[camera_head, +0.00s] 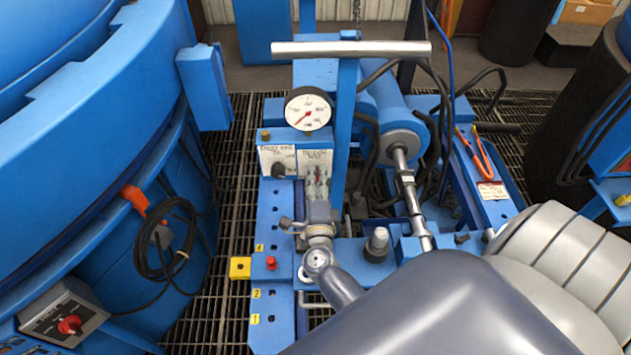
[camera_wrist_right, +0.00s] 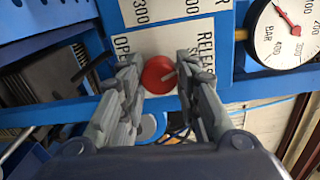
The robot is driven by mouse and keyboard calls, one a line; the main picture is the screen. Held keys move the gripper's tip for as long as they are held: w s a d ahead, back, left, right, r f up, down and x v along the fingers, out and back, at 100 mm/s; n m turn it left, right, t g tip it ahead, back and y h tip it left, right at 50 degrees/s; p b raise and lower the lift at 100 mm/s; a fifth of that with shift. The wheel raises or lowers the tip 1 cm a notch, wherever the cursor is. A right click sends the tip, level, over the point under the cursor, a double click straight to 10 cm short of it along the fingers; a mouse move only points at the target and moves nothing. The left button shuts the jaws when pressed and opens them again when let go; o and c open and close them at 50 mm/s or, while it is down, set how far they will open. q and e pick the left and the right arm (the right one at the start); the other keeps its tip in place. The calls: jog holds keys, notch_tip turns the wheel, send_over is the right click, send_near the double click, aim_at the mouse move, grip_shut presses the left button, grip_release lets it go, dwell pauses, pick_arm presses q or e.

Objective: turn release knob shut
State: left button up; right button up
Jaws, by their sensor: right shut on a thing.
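The release knob (camera_wrist_right: 159,74) is round and red with a pale pointer mark. It sits in front of a white label plate with "OPEN" to its left and "RELEASE" to its right, partly covered by my fingers. My right gripper (camera_head: 317,180) reaches up to the panel below the gauge in the head view. Its two grey fingers are on both sides of the knob in the wrist view, shut on it. The head view does not show the knob clearly behind the fingers. My left gripper is not in view.
A pressure gauge (camera_head: 308,108) stands just above the labels. A blue upright (camera_head: 344,130) with a grey crossbar (camera_head: 350,49) rises close to the right of my gripper. Black hoses and a blue cylinder (camera_head: 395,120) are further right. A big blue vessel (camera_head: 70,120) fills the left.

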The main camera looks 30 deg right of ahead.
jog(key=shift+m+b, duration=0.85)
jog(key=shift+m, duration=1.05)
jog(key=o, duration=1.1)
jog(key=shift+d, duration=0.1)
jog(key=v, duration=1.2)
